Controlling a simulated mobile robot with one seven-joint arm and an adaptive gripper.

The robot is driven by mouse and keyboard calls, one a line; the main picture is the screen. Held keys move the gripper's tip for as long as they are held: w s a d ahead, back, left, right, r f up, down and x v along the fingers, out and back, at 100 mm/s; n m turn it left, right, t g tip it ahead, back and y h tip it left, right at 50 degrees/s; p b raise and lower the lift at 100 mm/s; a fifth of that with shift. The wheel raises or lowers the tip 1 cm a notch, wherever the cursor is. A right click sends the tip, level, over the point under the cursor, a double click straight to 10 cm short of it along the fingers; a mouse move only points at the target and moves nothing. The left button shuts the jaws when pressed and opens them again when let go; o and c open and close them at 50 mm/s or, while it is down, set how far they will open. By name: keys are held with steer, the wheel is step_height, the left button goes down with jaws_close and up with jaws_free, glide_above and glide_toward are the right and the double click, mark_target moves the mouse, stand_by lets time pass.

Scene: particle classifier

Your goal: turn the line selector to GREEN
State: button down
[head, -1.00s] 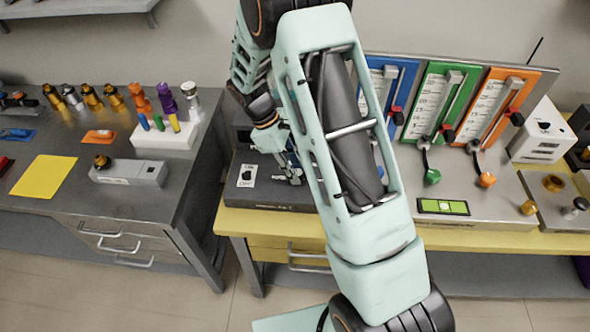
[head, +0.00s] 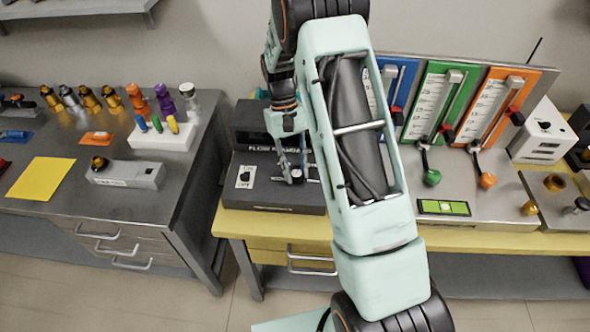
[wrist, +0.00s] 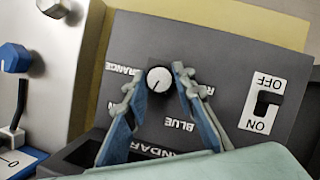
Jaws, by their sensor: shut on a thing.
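The line selector is a round black knob with a white face (wrist: 158,79) on the dark grey flow box (head: 262,197). In the wrist view it lies between the fingertips of my gripper (wrist: 159,75), which is shut on it. BLUE is printed near the knob, along with other words partly hidden by the fingers. I cannot tell which word the knob points at. In the head view my gripper (head: 296,178) reaches down to the box top, and the knob is mostly hidden by the fingers.
An ON/OFF rocker switch (wrist: 266,105) sits on the same box, beside the knob. To the right in the head view stand blue, green (head: 440,105) and orange (head: 497,108) gauge panels with levers. A grey table (head: 140,205) with fittings stands to the left.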

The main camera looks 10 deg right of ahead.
mark_target(297, 172)
steer(key=shift+m+y, duration=0.5)
steer(key=shift+m, duration=0.7)
steer(key=c, duration=1.6)
jaws_free()
step_height(297, 172, up, 10)
steer(key=shift+d, duration=0.15)
